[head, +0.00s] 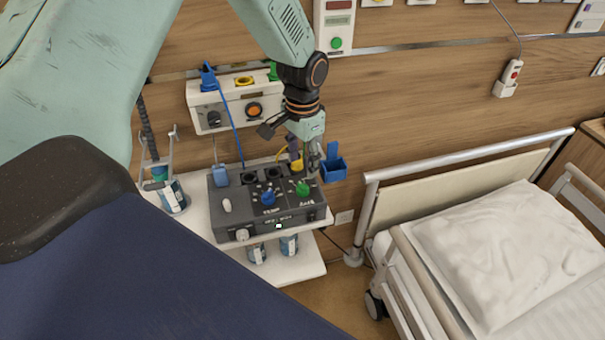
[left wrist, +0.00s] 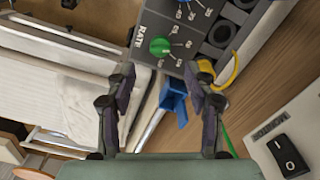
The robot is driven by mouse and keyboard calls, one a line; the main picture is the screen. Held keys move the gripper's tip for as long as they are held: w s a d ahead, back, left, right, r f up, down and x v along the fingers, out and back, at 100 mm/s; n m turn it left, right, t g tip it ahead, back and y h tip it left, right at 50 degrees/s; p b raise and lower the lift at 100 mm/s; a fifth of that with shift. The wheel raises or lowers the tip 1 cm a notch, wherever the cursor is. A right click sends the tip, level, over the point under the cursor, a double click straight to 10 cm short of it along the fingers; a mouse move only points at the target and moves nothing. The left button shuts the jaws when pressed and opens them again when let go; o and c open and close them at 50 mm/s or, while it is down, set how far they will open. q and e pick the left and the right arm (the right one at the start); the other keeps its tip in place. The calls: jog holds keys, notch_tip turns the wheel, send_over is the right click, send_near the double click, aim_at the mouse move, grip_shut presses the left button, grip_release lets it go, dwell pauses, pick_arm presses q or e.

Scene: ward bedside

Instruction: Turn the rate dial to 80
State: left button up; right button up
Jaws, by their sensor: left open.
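The rate dial is a green knob (head: 303,188) on the right part of a dark grey device's sloped top panel. In the left wrist view the green knob (left wrist: 160,46) sits beside the printed word RATE, with a ring of white numbers around it. I cannot read which number it points to. My left gripper (head: 311,167) is just above and behind the green knob in the head view. In the left wrist view the open, empty fingers (left wrist: 161,72) are apart, with the knob beyond the gap between them. My right gripper is not in view.
A blue knob (head: 268,198) sits left of the green one. A yellow plug (head: 297,164) and a blue holder (head: 333,163) are close to my gripper. The device stands on a white shelf (head: 305,272) against a wooden wall. A bed (head: 500,250) is at the right.

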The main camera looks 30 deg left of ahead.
pick_arm(q)
jog(key=shift+r, duration=2.35)
jog(key=s+d+f, duration=0.5)
jog(key=s+f, duration=0.3)
jog(key=f, duration=0.3)
jog(key=s+d+f+n, duration=0.2)
jog(key=s+f, duration=0.3)
jog(key=s, duration=0.7)
jog(key=s+d+f+n, duration=0.15)
jog(key=s+f, duration=0.25)
jog(key=s, duration=0.9)
notch_tip(320, 180, down, 18)
jog(key=w+b, duration=0.1)
jog(key=b, duration=1.7)
jog(key=shift+w+a+f, duration=0.15)
jog(key=shift+n, duration=0.25)
